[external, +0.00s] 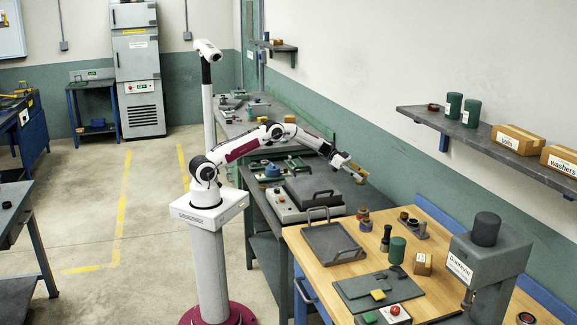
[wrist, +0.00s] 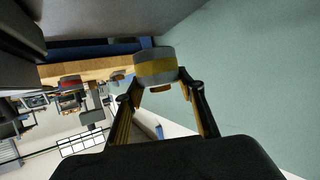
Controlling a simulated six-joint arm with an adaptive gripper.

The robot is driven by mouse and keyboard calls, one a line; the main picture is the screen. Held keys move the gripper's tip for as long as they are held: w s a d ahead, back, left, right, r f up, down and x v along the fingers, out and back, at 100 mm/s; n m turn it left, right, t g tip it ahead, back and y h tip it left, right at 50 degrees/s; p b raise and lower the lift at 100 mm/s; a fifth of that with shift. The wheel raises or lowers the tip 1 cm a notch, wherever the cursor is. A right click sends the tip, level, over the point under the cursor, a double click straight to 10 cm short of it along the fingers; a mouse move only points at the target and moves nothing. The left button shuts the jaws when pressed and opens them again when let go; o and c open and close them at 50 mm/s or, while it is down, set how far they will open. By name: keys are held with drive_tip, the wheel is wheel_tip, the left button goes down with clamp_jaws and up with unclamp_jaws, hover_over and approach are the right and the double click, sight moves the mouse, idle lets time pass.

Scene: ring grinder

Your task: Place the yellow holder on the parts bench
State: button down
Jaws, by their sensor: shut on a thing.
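The yellow holder (wrist: 155,68), grey with a yellow band, is between the fingertips of my gripper (wrist: 163,87) in the wrist view. My gripper is shut on it. In the external view my gripper (external: 348,166) is held out in the air at the right, with the small yellow holder (external: 360,178) at its tip. It is above the gap between the grey bench with the hot-plate-like box and the wooden-topped bench (external: 322,279). I cannot tell which of the benches is the parts bench.
The wooden bench carries a grey tray (external: 332,245), a green cylinder (external: 396,251), a small box (external: 423,264), a dark green plate (external: 380,289) and a grey machine (external: 485,262). A wall shelf (external: 465,130) juts out at the right. The grey box with a lid (external: 312,190) stands below my forearm.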

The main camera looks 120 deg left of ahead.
drive_tip(key=w+d+r, duration=0.2)
drive_tip(key=w+d, duration=0.5)
drive_tip(key=d, duration=0.8)
drive_tip(key=w+d+r+m+h, duration=0.1)
drive_tip(key=w+d+r, duration=0.2)
drive_tip(key=w+d, duration=0.4)
drive_tip(key=w+d+r+m+h, duration=0.1)
drive_tip(key=w+d+r, duration=0.2)
drive_tip(key=d, duration=2.2)
drive_tip(key=shift+w+d+r+g, duration=0.25)
drive_tip(key=shift+w+g, duration=0.15)
drive_tip(key=shift+w, duration=2.15)
drive_tip(key=shift+f, duration=0.1)
drive_tip(key=shift+f, duration=3)
